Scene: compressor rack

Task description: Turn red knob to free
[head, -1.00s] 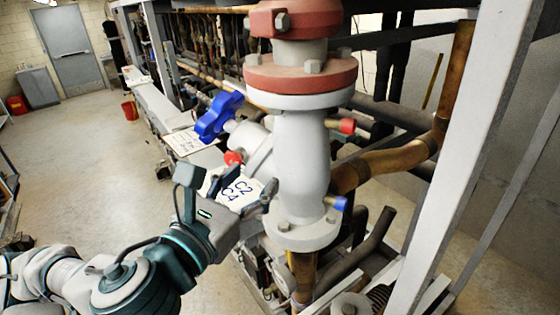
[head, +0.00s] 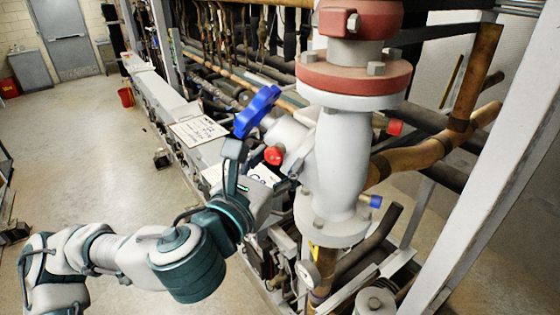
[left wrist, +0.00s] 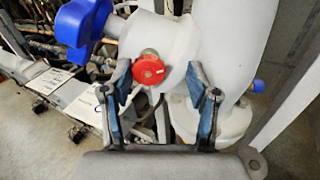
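The round red knob (head: 273,155) sits on the side of the grey valve body, below the blue handle (head: 257,110). In the left wrist view the red knob (left wrist: 148,70) faces me, with a small metal stud above it. My left gripper (left wrist: 157,78) is open, with one blue-padded finger to each side of the knob and gaps between. In the head view my left gripper (head: 268,180) is just below the knob, its fingers partly hidden. Whether the fingertips reach the knob's depth is hard to tell. My right gripper is not in view.
The grey valve (head: 338,165) with red flanges stands right of my gripper. Another red cap (head: 394,127) and a blue cap (head: 375,201) stick out on its right. Copper pipes (head: 415,155) and a white post (head: 480,150) lie beyond. Open floor (head: 90,140) is at left.

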